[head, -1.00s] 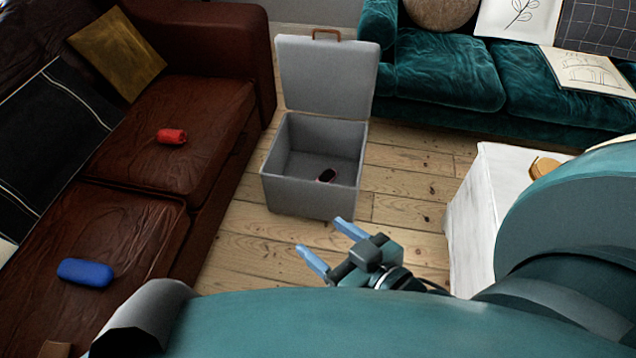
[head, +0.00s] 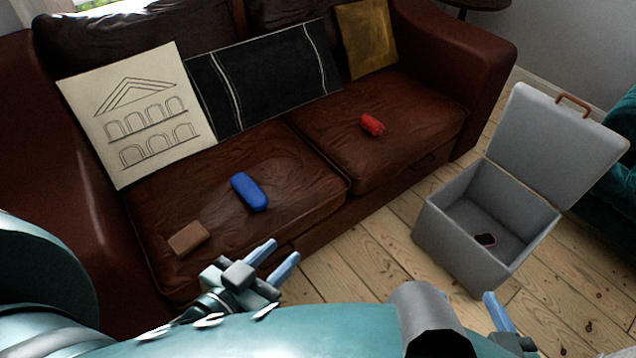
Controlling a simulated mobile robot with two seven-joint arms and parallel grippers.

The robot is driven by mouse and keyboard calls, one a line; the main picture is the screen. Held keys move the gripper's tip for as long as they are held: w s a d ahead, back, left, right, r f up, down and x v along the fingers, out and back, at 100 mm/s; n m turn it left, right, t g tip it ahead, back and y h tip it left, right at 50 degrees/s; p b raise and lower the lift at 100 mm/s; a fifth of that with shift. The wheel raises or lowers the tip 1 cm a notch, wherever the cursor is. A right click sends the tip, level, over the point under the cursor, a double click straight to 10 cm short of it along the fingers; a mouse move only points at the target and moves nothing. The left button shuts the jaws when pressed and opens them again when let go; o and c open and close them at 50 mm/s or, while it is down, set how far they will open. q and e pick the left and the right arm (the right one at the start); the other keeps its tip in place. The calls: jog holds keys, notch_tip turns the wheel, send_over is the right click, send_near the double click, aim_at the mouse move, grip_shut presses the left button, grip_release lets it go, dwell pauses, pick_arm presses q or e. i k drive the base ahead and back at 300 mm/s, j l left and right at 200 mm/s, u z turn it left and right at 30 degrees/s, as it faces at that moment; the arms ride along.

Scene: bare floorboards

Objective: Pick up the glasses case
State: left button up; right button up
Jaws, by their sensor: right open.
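A blue glasses case (head: 249,191) lies on the left seat cushion of the brown leather sofa (head: 300,222), between a brown block and a red can. My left gripper (head: 275,254) is open and empty, in front of the sofa, below and slightly right of the case in the picture and apart from it. My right gripper (head: 497,312) is at the lower right, in front of the grey box; one blue finger shows clearly and the rest is partly hidden. It is open, and I see nothing held in it.
The brown block (head: 188,238) and red can (head: 371,125) lie on the sofa seat. Cushions lean on its back. Floor between sofa and box is free.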

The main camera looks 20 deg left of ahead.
aim_at(249, 192)
jog(key=u, duration=0.35)
jog(key=i+l+u, duration=0.3)
jog(key=u, duration=0.15)
jog(key=i+l+u, duration=0.45)
jog(key=i+l, duration=0.2)
jog(key=l, duration=0.2)
jog(key=i+l, duration=0.15)
jog(key=l, duration=0.2)
jog(key=i+u, duration=0.05)
